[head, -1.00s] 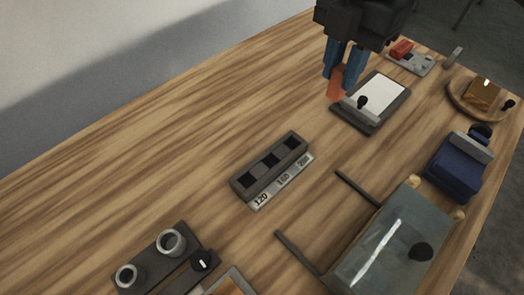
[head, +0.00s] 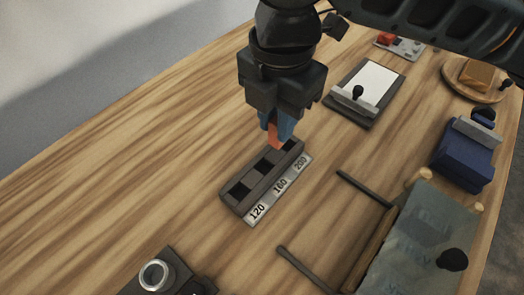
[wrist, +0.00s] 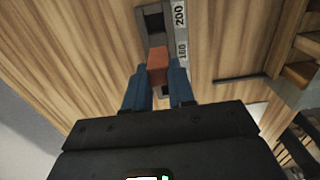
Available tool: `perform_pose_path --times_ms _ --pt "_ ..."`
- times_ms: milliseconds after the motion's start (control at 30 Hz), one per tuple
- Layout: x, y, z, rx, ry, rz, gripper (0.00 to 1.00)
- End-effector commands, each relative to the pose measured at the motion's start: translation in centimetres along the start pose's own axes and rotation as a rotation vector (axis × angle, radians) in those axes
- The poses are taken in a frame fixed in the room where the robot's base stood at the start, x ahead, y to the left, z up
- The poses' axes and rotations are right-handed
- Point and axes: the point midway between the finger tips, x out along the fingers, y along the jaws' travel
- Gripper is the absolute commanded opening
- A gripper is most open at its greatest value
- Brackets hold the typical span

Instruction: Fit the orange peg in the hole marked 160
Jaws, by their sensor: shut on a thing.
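My gripper (head: 277,127) is shut on the orange peg (head: 274,136), which points down between the blue fingers. The peg also shows in the wrist view (wrist: 157,62). The dark block (head: 252,180) has three square holes beside a pale strip (head: 270,200) reading 120, 160 and 200. The hole marked 160 (head: 263,167) is the middle one and looks empty in the head view. The peg's tip appears over the block's far edge, between the 160 and 200 holes. In the wrist view the peg covers the block beside the 160 label. Its height above the block is unclear.
A clipboard (head: 378,84) lies behind and right of the block. A glassy panel with dark legs (head: 425,240) and a blue object (head: 463,160) stand to the right. A dark holder with a metal ring (head: 155,275) is at the front. The table left of the block is clear.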

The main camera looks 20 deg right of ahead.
Motion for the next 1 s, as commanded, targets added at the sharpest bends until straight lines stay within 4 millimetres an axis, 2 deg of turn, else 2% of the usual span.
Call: perform_pose_path --times_ms 100,267,433,633,1000 --pt "1.1 0.0 -2.1 -0.002 0.001 -0.001 0.0" --pt "1.9 0.1 -3.2 0.001 0.0 0.001 0.0" --pt "3.0 0.0 -3.4 0.003 0.001 -0.002 0.0" --pt "5.7 0.1 -3.3 0.003 0.0 -0.001 0.0" --pt "6.3 0.1 -3.3 0.001 0.0 0.0 0.0"
